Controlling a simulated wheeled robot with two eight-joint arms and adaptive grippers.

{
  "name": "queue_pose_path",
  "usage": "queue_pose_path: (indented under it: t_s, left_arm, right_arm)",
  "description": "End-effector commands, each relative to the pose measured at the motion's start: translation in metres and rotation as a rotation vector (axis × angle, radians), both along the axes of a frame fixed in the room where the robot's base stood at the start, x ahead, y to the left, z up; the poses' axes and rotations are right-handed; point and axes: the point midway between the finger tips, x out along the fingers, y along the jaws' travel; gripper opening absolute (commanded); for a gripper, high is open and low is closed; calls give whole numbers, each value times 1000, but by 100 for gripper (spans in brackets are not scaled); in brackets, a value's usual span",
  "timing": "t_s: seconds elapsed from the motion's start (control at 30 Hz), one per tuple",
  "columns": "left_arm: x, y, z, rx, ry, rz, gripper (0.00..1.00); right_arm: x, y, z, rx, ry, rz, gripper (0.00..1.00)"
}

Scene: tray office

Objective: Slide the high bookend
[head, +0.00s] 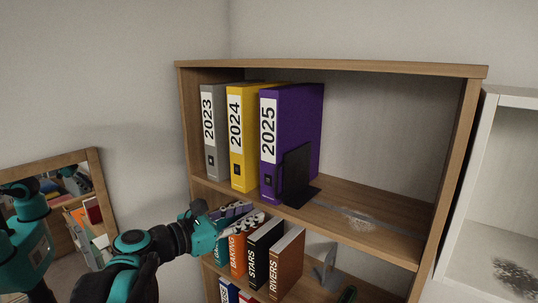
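The high bookend (296,176) is a black L-shaped plate on the upper shelf. It stands upright at the right side of the purple 2025 binder (300,120), its foot on the board. A yellow 2024 binder (241,150) and a grey 2023 binder (213,150) stand to the left. My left gripper (250,217) is below and left of the bookend, in front of the lower row of books, apart from the bookend. Its fingers overlap the books, so their opening is unclear. My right gripper is not in view.
The upper shelf (390,215) is free right of the bookend, with a grey strip and a pale patch on it. Below stand several books and a grey bookend (326,266). A mirror (95,205) is at left, a white shelf unit (490,150) at right.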

Motion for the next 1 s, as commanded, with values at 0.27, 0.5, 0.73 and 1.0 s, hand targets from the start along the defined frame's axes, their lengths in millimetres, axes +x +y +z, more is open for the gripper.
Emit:
queue_pose_path:
  t_s: [0.27, 0.5, 0.73, 1.0]
  left_arm:
    - [19, 4, 59, -182, 62, 13, 29]
    - [44, -23, 59, -185, 63, 9, 29]
    - [64, -45, 58, -183, 62, 10, 29]
    - [69, -49, 56, -183, 63, 12, 29]
  right_arm:
    - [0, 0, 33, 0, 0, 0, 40]
    - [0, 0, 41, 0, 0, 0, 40]
    - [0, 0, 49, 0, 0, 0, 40]
    - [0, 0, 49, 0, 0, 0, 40]
